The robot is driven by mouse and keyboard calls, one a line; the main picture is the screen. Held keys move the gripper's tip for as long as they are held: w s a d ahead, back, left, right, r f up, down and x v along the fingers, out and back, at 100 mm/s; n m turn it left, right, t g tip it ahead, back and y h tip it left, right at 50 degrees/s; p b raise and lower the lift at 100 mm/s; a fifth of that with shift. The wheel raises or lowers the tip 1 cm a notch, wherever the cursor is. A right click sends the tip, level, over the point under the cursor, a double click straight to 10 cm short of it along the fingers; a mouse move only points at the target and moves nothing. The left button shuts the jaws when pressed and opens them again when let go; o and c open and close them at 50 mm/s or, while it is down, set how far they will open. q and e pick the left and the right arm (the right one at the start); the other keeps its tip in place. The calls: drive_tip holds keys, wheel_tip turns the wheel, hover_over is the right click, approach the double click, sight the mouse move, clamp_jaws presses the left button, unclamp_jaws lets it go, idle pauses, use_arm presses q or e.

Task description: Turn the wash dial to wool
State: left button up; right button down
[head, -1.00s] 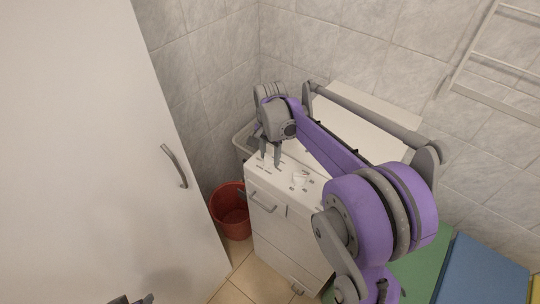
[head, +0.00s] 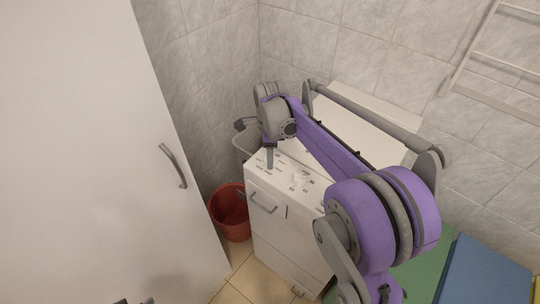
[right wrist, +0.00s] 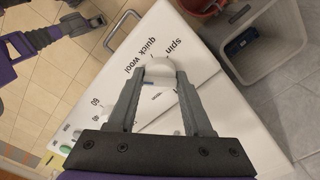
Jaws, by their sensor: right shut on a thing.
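The washing machine (head: 285,235) stands in the corner with a labelled control panel on its top. In the right wrist view, a round white dial (right wrist: 160,73) sits beside the printed words spin, quick and wool. My right gripper (right wrist: 160,84) is shut on this dial, with one finger on each side. The dial's pointer direction cannot be made out. In the head view my right gripper (head: 270,162) is at the panel's left end and hides the held dial. A dark tip of my left gripper (head: 133,301) shows at the bottom edge; its fingers cannot be read.
A second white knob (head: 300,180) is further right on the panel. Green and white buttons (right wrist: 70,142) show in the wrist view. A red bucket (head: 231,214) stands left of the machine and a pale bin (right wrist: 262,45) behind it. A tall white cabinet (head: 90,150) fills the left.

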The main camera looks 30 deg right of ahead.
drive_tip(key=shift+m, duration=1)
drive_tip(key=shift+c, duration=1.6)
unclamp_jaws()
wheel_tip(320, 180, up, 11)
drive_tip(key=shift+p, duration=0.3)
